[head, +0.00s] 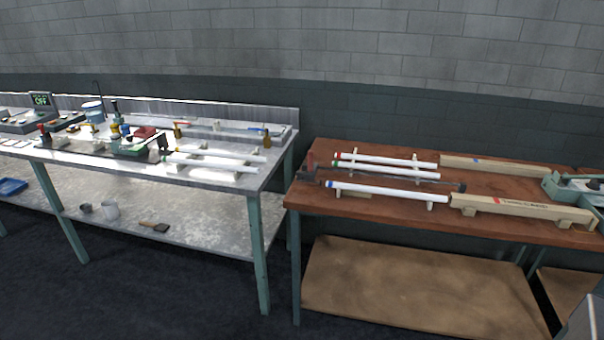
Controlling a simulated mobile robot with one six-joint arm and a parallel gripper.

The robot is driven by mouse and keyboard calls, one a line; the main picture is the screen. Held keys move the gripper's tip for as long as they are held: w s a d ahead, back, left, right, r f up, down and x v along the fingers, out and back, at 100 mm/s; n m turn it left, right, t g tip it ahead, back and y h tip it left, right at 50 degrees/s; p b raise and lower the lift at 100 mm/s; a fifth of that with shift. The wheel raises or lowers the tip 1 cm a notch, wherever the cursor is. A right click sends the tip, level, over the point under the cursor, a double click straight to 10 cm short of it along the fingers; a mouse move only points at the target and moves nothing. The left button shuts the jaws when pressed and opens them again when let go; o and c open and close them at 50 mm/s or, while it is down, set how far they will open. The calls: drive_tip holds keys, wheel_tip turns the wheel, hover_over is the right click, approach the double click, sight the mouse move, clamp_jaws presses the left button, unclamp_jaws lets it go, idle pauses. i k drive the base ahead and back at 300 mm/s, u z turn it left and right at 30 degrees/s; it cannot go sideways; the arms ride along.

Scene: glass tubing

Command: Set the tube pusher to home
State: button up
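On the brown wooden table (480,221) at the right, white glass tubes with coloured ends lie on small supports: a front tube (385,193) with a blue left end, and tubes behind it (390,161) with red and green ends. A thin dark rod with a dark knob (462,187) runs between them. A dark block with a reddish part (310,166) stands at the table's left end. I cannot tell for sure which of these is the tube pusher, or its position. My gripper is not in view.
Wooden beams (520,207) and a green machine (577,188) occupy the table's right side. A metal bench (240,181) at the left holds more tubes, tools and a display reading OFF (41,100). A gap separates bench and table. The dark floor (170,290) in front is clear.

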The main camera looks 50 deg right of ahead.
sight(311, 171)
drive_tip(key=u, duration=1)
drive_tip(key=k, duration=0.1)
drive_tip(key=z, duration=2.7)
drive_tip(key=k, duration=0.6)
drive_tip(key=u, duration=0.1)
drive_tip(key=i, duration=0.6)
drive_tip(key=z, duration=0.1)
